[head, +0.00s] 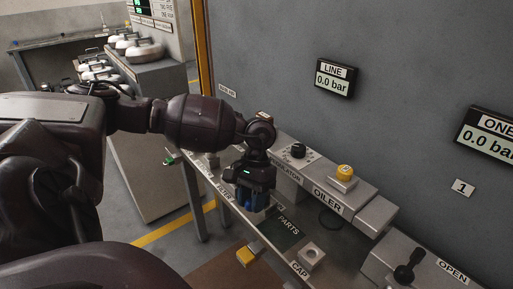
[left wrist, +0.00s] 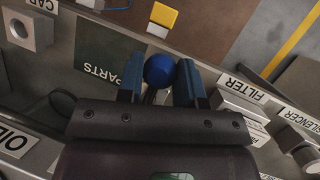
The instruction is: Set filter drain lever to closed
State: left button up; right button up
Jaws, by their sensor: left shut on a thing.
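A round blue knob (left wrist: 159,70), which I take to be the filter drain lever's end, sits between the two fingers of my left gripper (left wrist: 160,82) in the left wrist view. A bit of stem shows below it; the rest of the lever is hidden, so I cannot tell its position. My left gripper (head: 252,199) points down over the bench beside the FILTER label (head: 225,191) in the head view, shut on the knob. The FILTER label (left wrist: 243,88) is right of the gripper in the left wrist view. My right gripper is not in view.
The dark PARTS mat (head: 281,231) lies right of the gripper. The oiler's yellow knob (head: 344,171) and the black regulator knob (head: 298,150) stand behind. A black lever (head: 408,266) stands by OPEN. LINE display (head: 335,78) reads 0.0 bar.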

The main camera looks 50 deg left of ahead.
pick_arm(q)
jog(key=shift+a, duration=0.1)
dwell(0.5)
jog(key=o, duration=0.9)
jog(key=v, duration=1)
jog(key=shift+w+r, duration=0.2)
jog(key=shift+r, duration=0.2)
